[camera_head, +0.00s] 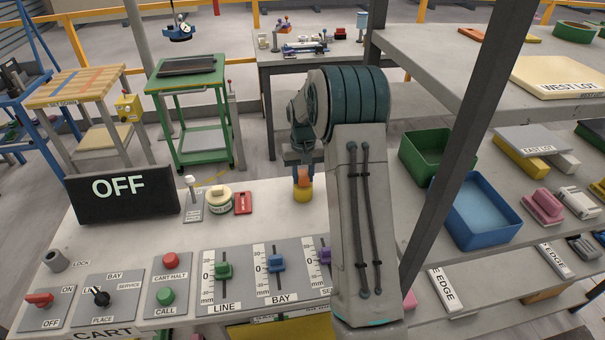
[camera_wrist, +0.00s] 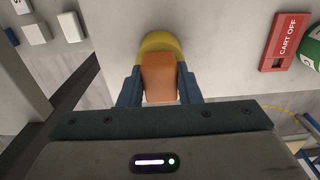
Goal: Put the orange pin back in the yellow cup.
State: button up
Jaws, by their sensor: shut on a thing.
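The orange pin (camera_wrist: 159,78) is between the two blue fingers of my gripper (camera_wrist: 160,88) in the wrist view, which are shut on it. The yellow cup (camera_wrist: 158,43) shows directly behind the pin there. In the head view the yellow cup (camera_head: 303,194) stands on the pale slab, and the orange pin (camera_head: 303,176) is upright at its top, under my gripper (camera_head: 302,168). The pin's lower end is hidden, so I cannot tell how deep it sits in the cup.
A red "CART OFF" block (camera_head: 243,203) and a round cream-and-green piece (camera_head: 219,199) are left of the cup. The black OFF sign (camera_head: 122,196) stands farther left. Slider panels (camera_head: 276,275) line the front. A dark post (camera_head: 470,130) and bins (camera_head: 478,210) are right.

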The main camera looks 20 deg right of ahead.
jog(key=o, duration=1.2)
jog(key=shift+r, duration=0.1)
notch_tip(320, 180, up, 12)
jog(key=b, duration=0.2)
jog(key=s+a+r+t, duration=0.1)
jog(key=s+a+r, duration=0.45)
jog(key=s, duration=0.25)
jog(key=s+a+f+n+t, duration=0.1)
jog(key=s+a+f, duration=0.1)
jog(key=s, duration=1)
jog(key=s+a+f+n+t, duration=0.1)
jog(key=s+a, duration=0.4)
jog(key=s, duration=0.6)
jog(key=shift+s+f, duration=0.35)
jog(key=shift+s, duration=0.05)
